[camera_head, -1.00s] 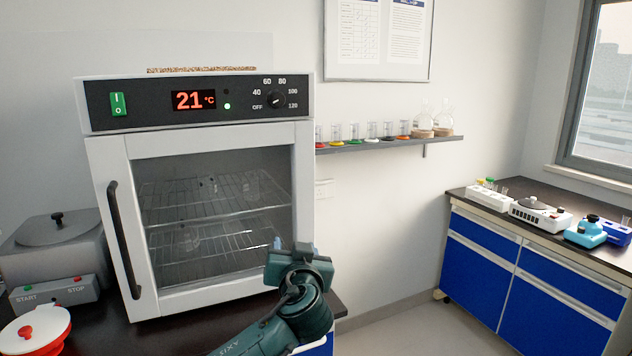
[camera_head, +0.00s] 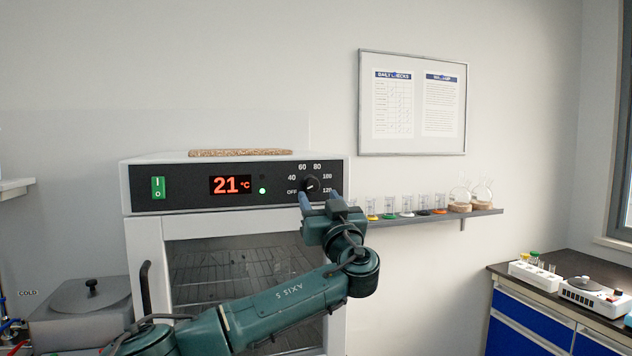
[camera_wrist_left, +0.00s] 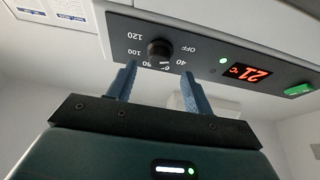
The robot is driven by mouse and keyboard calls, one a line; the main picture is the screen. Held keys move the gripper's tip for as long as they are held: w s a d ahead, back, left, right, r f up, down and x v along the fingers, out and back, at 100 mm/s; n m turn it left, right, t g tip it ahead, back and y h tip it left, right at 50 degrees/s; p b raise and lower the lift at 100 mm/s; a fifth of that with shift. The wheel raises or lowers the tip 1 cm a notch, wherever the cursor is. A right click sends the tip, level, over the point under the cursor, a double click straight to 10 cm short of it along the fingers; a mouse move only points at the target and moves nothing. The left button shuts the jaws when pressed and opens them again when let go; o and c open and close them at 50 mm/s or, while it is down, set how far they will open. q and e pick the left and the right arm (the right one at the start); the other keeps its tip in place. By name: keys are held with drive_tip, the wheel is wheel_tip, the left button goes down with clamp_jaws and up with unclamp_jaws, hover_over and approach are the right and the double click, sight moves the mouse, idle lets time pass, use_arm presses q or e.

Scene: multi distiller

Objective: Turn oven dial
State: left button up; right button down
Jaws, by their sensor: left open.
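The oven (camera_head: 235,250) is a white box with a glass door and a black control panel across its top. Its dial (camera_head: 311,185) is a small black knob ringed by marks from OFF to 120, right of the red 21 °C display (camera_head: 230,184). My left gripper (camera_head: 321,198) is open just below and in front of the dial. In the left wrist view, which is upside down, the dial (camera_wrist_left: 160,50) sits between and beyond the blue fingertips (camera_wrist_left: 159,72) of the open left gripper. I cannot tell whether they touch the panel. My right gripper does not show.
A green power switch (camera_head: 158,188) is at the panel's left. A cork-like slab (camera_head: 240,153) lies on the oven. A shelf (camera_head: 440,217) with beakers and flasks runs along the wall to the right. A grey lidded device (camera_head: 80,310) stands left of the oven.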

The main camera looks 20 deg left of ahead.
sight(314, 187)
use_arm(q)
drive_tip(key=p+x, duration=0.1)
drive_tip(key=x, duration=0.3)
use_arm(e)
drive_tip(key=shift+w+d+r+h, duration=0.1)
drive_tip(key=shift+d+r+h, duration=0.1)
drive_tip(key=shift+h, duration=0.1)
